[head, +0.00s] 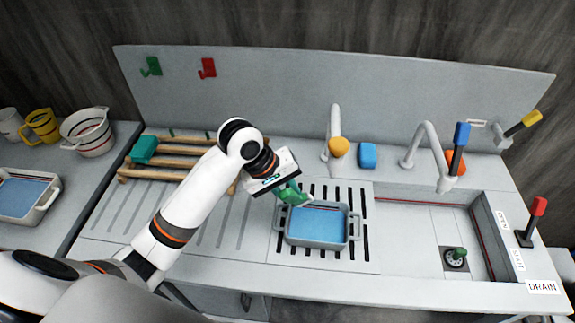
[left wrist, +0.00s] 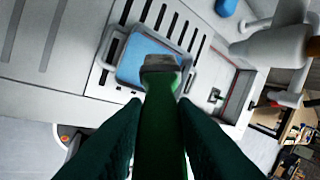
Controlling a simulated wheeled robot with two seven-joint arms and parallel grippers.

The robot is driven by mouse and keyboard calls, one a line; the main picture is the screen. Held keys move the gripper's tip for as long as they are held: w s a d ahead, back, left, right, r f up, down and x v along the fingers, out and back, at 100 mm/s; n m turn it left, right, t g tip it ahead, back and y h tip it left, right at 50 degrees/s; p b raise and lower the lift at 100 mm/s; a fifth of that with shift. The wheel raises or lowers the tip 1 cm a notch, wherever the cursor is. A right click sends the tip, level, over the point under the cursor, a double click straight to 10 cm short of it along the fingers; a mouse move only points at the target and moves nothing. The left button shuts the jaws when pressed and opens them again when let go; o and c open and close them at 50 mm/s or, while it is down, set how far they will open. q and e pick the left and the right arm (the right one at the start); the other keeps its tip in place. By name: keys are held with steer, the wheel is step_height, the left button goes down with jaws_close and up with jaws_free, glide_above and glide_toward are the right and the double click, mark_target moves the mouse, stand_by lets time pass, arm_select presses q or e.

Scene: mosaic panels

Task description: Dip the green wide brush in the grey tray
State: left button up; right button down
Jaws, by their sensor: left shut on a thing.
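My left gripper (head: 280,184) is shut on the green wide brush (head: 293,194), above the back-left side of the grey tray (head: 288,238). The tray holds blue liquid and stands on the slotted drainboard. In the left wrist view the green handle (left wrist: 160,125) runs between the dark fingers. Its grey end (left wrist: 160,62) overlaps the near edge of the blue liquid in the grey tray (left wrist: 104,58). I cannot tell whether the brush touches the liquid; its lower end is hard to see in the head view. My right gripper is not in view.
The sink basin (head: 415,220) with a green-knobbed drain plug (head: 456,256) lies right of the tray. Two taps (head: 334,125) stand behind. A wooden rack (head: 175,160) holds a green block. Another tray with blue content (head: 50,196) stands at far left.

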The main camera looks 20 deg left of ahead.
arm_select(q)
steer(key=shift+s+a+r, duration=0.1)
steer(key=shift+s+r, duration=0.05)
steer(key=shift+r, duration=0.45)
steer(key=shift+f+n, duration=0.3)
steer(key=shift+f, duration=1.25)
step_height(320, 180, down, 9)
steer(key=b, duration=0.1)
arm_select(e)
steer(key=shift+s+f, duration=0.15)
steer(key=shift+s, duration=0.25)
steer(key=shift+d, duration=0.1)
